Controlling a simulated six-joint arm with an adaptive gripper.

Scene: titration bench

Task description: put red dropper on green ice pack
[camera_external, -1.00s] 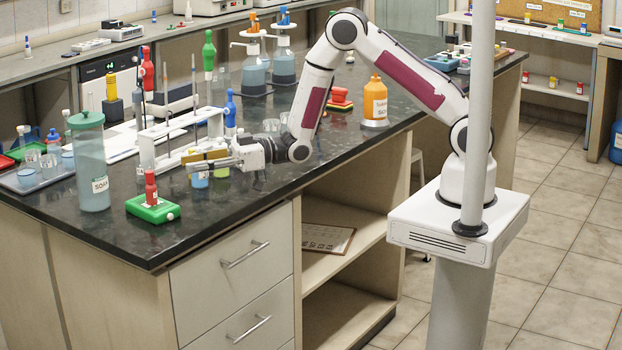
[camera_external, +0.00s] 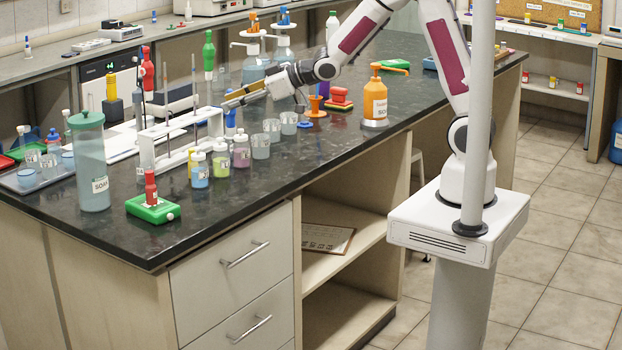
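A small red dropper (camera_external: 150,187) stands upright on the green ice pack (camera_external: 155,213) near the front left edge of the dark bench. The two appear to touch. My gripper (camera_external: 224,101) is well away from them, up and to the right, above the white rack, with its fingers pointing left. I see nothing held between the fingers. They are seen side-on and small, so the gap between them is unclear.
A tall soap bottle (camera_external: 91,170) stands just left of the ice pack. Several small bottles, with a pink one (camera_external: 241,151), and the white rack (camera_external: 146,152) stand to its right. An orange bottle (camera_external: 375,103) is farther right. The bench front beside the ice pack is clear.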

